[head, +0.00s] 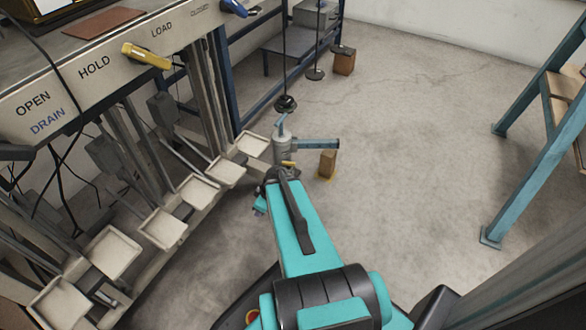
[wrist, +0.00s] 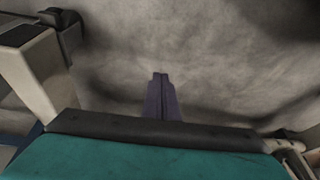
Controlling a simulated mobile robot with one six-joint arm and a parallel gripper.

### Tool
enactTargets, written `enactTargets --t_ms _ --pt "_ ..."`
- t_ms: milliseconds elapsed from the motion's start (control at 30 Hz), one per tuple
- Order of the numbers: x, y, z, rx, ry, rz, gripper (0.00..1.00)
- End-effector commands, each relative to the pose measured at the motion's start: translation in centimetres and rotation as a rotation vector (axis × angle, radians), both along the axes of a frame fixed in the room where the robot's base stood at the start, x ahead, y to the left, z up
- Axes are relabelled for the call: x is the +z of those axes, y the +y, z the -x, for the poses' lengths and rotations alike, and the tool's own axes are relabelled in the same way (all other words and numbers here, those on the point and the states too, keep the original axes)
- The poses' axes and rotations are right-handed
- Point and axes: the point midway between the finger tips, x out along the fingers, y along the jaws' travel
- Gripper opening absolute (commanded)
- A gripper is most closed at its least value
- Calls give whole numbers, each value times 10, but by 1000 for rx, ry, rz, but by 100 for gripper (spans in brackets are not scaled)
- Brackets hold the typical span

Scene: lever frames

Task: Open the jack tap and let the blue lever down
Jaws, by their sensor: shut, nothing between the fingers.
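The blue lever (head: 234,8) sits on the right end of the labelled beam, at the top edge of the head view. A small grey jack (head: 281,150) stands on the floor beyond my arm, with a blue-grey bar (head: 318,144) sticking out to its right. A small yellow part, possibly the tap (head: 288,163), shows low on the jack. My gripper (wrist: 160,76) is shut and empty, pointing over bare floor in the wrist view. In the head view my arm reaches to just in front of the jack and largely hides the gripper; contact cannot be told.
A yellow lever (head: 147,56) is on the beam (head: 62,93), between HOLD and LOAD. Several pale pedals or trays (head: 162,228) line the frame's foot at left. A wooden block (head: 327,164) stands right of the jack. Floor (head: 410,140) is clear toward the blue rack (head: 530,140).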

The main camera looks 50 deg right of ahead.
Motion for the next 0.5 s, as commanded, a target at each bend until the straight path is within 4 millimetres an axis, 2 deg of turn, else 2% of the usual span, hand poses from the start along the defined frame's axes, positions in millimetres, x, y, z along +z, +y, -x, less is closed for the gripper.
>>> enactTargets --t_ms 33,233,400,500 --pt "7 -20 -3 2 -35 21 0" --pt "39 -93 -8 38 -168 127 0" --pt "69 -156 -2 66 -256 240 0" --pt "84 -187 5 80 -292 304 0"
